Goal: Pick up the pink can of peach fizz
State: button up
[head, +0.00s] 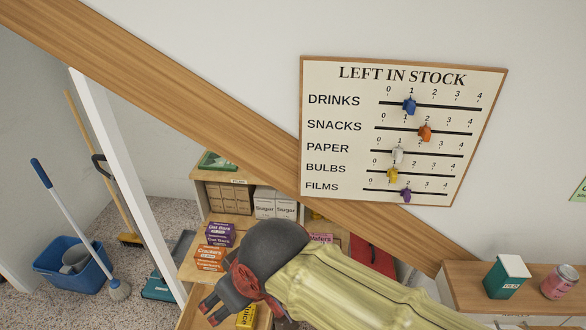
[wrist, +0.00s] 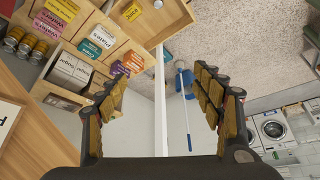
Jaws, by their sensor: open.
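The pink can (head: 560,281) stands upright on a wooden surface at the right edge of the head view. Its lower label is too small to read. My gripper (head: 212,310) is far to the left of it, in front of the shelves, with my sleeved arm stretching between. In the wrist view my gripper (wrist: 160,85) is open, its two fingers wide apart with nothing between them. The can does not show in the wrist view.
A green-and-white box (head: 507,277) stands just left of the can. A stock board (head: 400,184) hangs above, and a sloping wooden beam (head: 190,95) crosses behind my arm. Shelves hold snack boxes (head: 210,257). A blue bucket (head: 72,262) is on the floor.

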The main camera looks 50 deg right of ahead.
aim_at(563, 277)
jog(key=z, duration=3.75)
jog(key=i+l, duration=0.3)
jog(key=i+l+u, duration=0.15)
jog(key=l, duration=0.3)
jog(key=i+l, duration=0.35)
jog(key=i+l+u, duration=0.05)
